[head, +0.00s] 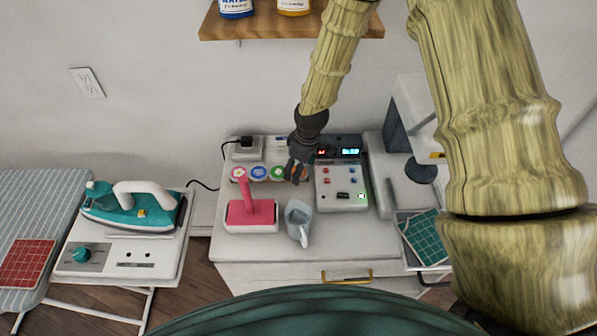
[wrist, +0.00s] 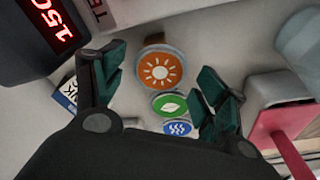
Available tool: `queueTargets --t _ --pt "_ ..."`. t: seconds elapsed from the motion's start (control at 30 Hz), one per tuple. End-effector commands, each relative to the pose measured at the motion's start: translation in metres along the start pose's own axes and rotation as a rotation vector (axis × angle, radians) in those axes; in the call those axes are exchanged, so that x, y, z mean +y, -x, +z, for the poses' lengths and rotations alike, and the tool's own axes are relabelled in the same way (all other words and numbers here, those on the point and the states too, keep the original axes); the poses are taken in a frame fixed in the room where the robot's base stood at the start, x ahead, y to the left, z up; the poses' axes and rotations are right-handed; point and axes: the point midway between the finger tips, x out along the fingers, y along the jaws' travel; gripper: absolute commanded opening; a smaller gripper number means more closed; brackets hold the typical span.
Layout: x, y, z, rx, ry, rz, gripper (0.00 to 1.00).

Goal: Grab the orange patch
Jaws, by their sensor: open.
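The orange patch (wrist: 160,72) is a round disc with a white sun mark, set in a pale rim. In the wrist view it lies between the two open fingers of my gripper (wrist: 163,66), apart from both, with nothing held. In the head view my gripper (head: 295,176) points down over the row of patches at the back of the white cabinet top and hides most of the orange one. A green leaf patch (wrist: 171,104) and a blue wave patch (wrist: 178,129) follow it in the row.
A control box (head: 342,178) with lit displays stands right of my gripper. In front are a pink-handled tool (head: 250,212) and a grey-blue jug (head: 299,221). A teal iron (head: 130,208) sits on a stand at left. A wooden shelf (head: 345,25) hangs above.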

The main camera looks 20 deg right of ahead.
Motion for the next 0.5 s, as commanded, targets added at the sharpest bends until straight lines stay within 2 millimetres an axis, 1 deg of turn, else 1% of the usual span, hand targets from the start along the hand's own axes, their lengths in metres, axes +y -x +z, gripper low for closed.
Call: queueTargets --t 0.5 --pt "0.0 -0.0047 0.0008 0.0 0.0 0.0 0.73"
